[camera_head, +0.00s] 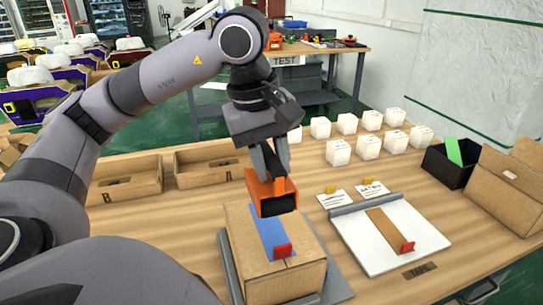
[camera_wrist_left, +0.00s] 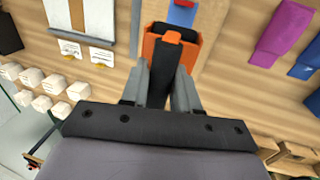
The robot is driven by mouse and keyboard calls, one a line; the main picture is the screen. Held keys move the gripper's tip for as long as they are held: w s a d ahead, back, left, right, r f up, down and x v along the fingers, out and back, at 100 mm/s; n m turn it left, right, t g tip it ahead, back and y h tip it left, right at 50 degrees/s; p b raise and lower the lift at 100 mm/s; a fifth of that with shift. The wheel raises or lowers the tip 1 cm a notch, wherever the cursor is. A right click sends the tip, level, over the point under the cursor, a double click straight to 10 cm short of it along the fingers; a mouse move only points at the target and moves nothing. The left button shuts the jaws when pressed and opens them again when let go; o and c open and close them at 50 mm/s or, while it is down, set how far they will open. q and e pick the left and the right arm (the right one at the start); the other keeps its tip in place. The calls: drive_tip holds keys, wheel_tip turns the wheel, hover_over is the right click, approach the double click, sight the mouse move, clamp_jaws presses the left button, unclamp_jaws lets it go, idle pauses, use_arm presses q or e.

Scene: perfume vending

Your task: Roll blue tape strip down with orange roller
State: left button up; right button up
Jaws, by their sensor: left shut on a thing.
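The orange roller (camera_head: 271,194) has a black drum and is held in my left gripper (camera_head: 270,165), which is shut on it. It also shows in the left wrist view (camera_wrist_left: 150,45). The blue tape strip (camera_head: 268,229) runs along the top of a cardboard box (camera_head: 303,270), with a red tab (camera_head: 283,250) at its near end. The roller is over the far part of the strip and hides it there. I cannot tell if the drum touches the tape. In the left wrist view, part of the blue strip (camera_wrist_left: 182,16) shows beyond the roller. My right gripper is not in view.
The box rests on a grey plate (camera_head: 333,284). To its right lies a white board (camera_head: 364,248) with a brown strip (camera_head: 387,226) and a red tab. Several white cubes (camera_head: 338,153) stand behind. Cardboard trays (camera_head: 125,182) are at left; a black bin (camera_head: 445,168) is at right.

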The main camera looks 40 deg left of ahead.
sight(270, 182)
use_arm(q)
wheel_tip(270, 182, down, 4)
drive_tip(key=b, duration=0.3)
drive_tip(key=shift+f, duration=0.1)
drive_tip(key=shift+f+b, duration=0.4)
drive_tip(key=shift+f, duration=0.15)
drive_tip(key=shift+f+b, duration=0.65)
drive_tip(key=shift+b, duration=0.05)
idle(0.5)
